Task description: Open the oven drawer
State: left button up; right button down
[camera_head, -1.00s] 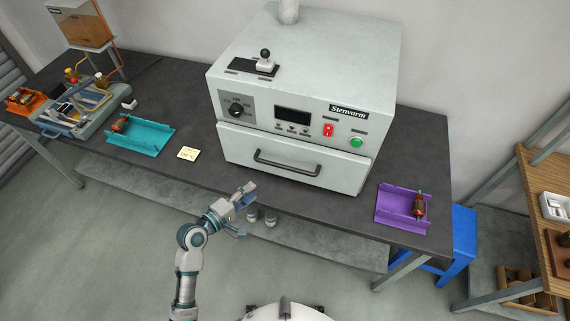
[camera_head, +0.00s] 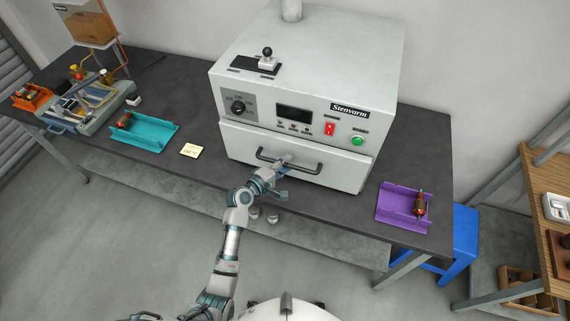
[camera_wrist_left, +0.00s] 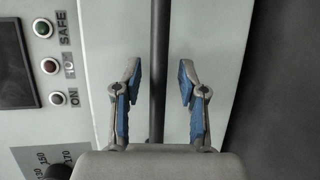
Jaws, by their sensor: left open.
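The white oven stands on the dark table, its drawer (camera_head: 240,147) shut flush below the control panel (camera_head: 293,117). A dark bar handle (camera_head: 310,171) crosses the drawer front. My left gripper (camera_head: 284,161) is at the middle of the handle. In the left wrist view my left gripper (camera_wrist_left: 158,85) is open, with one blue-padded finger on each side of the handle bar (camera_wrist_left: 159,45). A gap shows between each finger and the bar. My right gripper is not in view.
A purple tray (camera_head: 393,207) with a wound armature sits right of the oven. A blue stool (camera_head: 464,240) stands beside the table.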

pick_arm(q)
jog(key=shift+d, duration=0.2)
jog(key=shift+c, duration=0.6)
jog(key=shift+a, duration=0.2)
grip_shut()
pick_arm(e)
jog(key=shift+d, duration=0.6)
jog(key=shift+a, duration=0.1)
